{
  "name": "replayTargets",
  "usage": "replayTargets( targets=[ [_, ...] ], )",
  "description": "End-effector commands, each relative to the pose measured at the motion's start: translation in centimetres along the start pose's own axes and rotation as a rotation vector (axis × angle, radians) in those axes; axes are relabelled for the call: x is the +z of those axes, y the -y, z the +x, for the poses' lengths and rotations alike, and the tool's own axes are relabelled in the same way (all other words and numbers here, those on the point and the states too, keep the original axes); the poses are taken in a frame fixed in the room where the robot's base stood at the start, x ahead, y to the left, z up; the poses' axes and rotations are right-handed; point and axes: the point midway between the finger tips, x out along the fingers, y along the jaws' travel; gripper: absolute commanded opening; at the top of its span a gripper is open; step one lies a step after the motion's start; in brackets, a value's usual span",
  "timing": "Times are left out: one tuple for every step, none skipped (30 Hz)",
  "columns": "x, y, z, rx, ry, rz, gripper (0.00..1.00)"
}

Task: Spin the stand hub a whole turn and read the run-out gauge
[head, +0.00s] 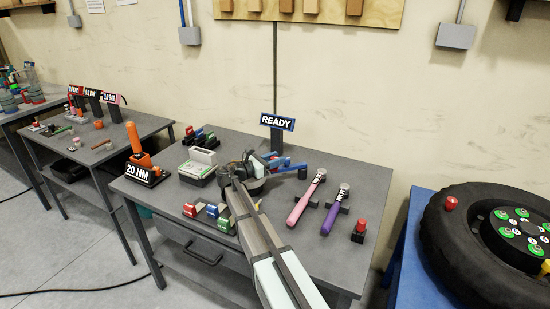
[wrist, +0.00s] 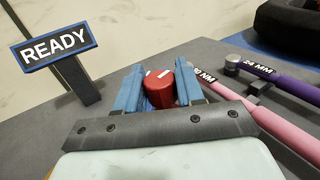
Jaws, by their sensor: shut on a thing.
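My gripper (head: 288,167) is over the back middle of the grey workbench, in front of the READY sign (head: 277,122). In the wrist view its two blue fingers (wrist: 160,85) are shut on a red cylinder (wrist: 160,92) with a white mark on its top. Something blue shows beside the cylinder, close to the left finger. I cannot tell whether the red cylinder is part of the stand hub; my arm and gripper hide most of that spot in the head view. The sign also stands at the left in the wrist view (wrist: 56,48). No gauge dial can be made out.
A pink wrench (head: 305,201) and a purple wrench (head: 335,211) lie on rests to the right. A white-topped box (head: 199,163), coloured blocks (head: 190,210) and an orange 20 NM tool (head: 135,140) are left. A tyre (head: 450,245) lies at far right.

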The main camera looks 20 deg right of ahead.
Motion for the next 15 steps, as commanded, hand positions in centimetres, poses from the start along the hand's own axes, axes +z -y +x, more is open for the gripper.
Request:
replayTargets(
  targets=[
    [0.0, 0.0, -0.4, -0.041, -0.001, 0.000, 0.00],
    [0.0, 0.2, -0.6, -0.068, -0.001, -0.001, 0.00],
    [0.0, 0.4, -0.9, -0.104, -0.001, -0.001, 0.00],
    [0.0, 0.6, -1.2, -0.131, -0.001, -0.001, 0.00],
    [0.0, 0.7, -1.4, -0.157, -0.001, -0.001, 0.00],
    [0.0, 1.0, -1.7, -0.193, -0.001, -0.001, 0.00],
    [0.0, 1.1, -1.9, -0.219, -0.001, -0.001, 0.00],
    [0.0, 1.3, -2.2, -0.245, -0.001, -0.001, 0.00],
    [0.0, 1.5, -2.5, -0.279, -0.001, -0.001, 0.00],
    [-0.1, 1.6, -2.7, -0.303, -0.001, -0.001, 0.00],
    [-0.1, 1.7, -2.9, -0.326, -0.001, -0.001, 0.00],
    [-0.1, 1.9, -3.2, -0.357, -0.001, -0.001, 0.00],
    [-0.1, 2.0, -3.4, -0.379, -0.001, -0.001, 0.00],
    [-0.1, 2.1, -3.7, -0.400, -0.001, -0.001, 0.00],
    [-0.1, 2.2, -3.9, -0.426, -0.002, -0.001, 0.00]
  ],
)
